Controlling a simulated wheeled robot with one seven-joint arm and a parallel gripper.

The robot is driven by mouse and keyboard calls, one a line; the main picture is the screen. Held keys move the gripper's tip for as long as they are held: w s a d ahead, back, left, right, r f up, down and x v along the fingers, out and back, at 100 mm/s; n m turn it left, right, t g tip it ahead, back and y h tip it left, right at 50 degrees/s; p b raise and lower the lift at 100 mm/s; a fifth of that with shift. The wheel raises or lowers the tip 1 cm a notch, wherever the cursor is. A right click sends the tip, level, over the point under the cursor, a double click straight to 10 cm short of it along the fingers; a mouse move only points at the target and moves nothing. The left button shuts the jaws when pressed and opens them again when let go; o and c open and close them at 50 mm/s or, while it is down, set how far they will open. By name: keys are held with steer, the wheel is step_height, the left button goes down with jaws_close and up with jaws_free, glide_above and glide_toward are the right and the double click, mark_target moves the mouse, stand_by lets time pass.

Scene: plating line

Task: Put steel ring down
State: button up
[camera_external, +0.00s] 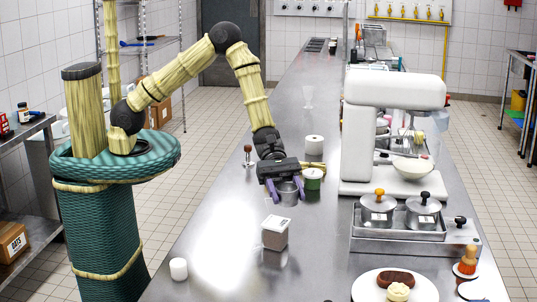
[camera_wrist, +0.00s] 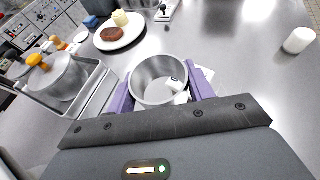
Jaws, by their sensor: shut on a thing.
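The steel ring (camera_wrist: 147,91) is a short, shiny, open cylinder. In the wrist view it sits between the purple fingers of my gripper (camera_wrist: 160,92), which are shut on its sides. In the external view the ring (camera_external: 289,193) shows at the purple fingertips of my gripper (camera_external: 285,189), over the steel counter (camera_external: 225,235). I cannot tell whether its lower rim is clear of the counter. In the wrist view something white shows through the ring's opening, partly hidden by its wall.
A plate (camera_external: 369,290) with food, a pot rack (camera_external: 397,242) and a mixer (camera_external: 392,110) are to the right. The left-middle counter is clear.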

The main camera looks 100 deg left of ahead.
steer(key=a+n+t+y, duration=0.1)
steer(key=a+n, duration=0.1)
steer(key=a, duration=0.8)
steer(key=w+a+n+t+y, duration=0.1)
steer(key=a+t, duration=0.1)
steer(key=a, duration=0.8)
steer(key=w+a+n+t+y+b, duration=0.1)
steer(key=a+n+t+y, duration=0.1)
steer(key=a, duration=0.8)
steer(key=shift+n, duration=0.3)
steer(key=s+a+n+y, duration=0.1)
steer(key=a, duration=0.3)
steer(key=s+a+n+t+y, duration=0.1)
steer(key=s+a, duration=0.1)
steer(key=a, duration=0.3)
steer(key=s+a+y, duration=0.1)
steer(key=a, duration=0.4)
steer(key=shift+s+n+t, duration=0.3)
steer(key=shift+s+n, duration=0.1)
steer(key=s+a+n+y, duration=0.2)
steer(key=s+a+y, duration=0.1)
steer(key=s+a, duration=0.6)
steer(key=a, duration=0.3)
steer(key=shift+a+n+t+y+b, duration=0.3)
steer(key=shift+a+n+t+b, duration=0.1)
steer(key=shift+f+p, duration=0.4)
steer(key=shift+f, duration=2.45)
steer(key=shift+f+p, duration=0.4)
steer(key=shift+f, duration=1.7)
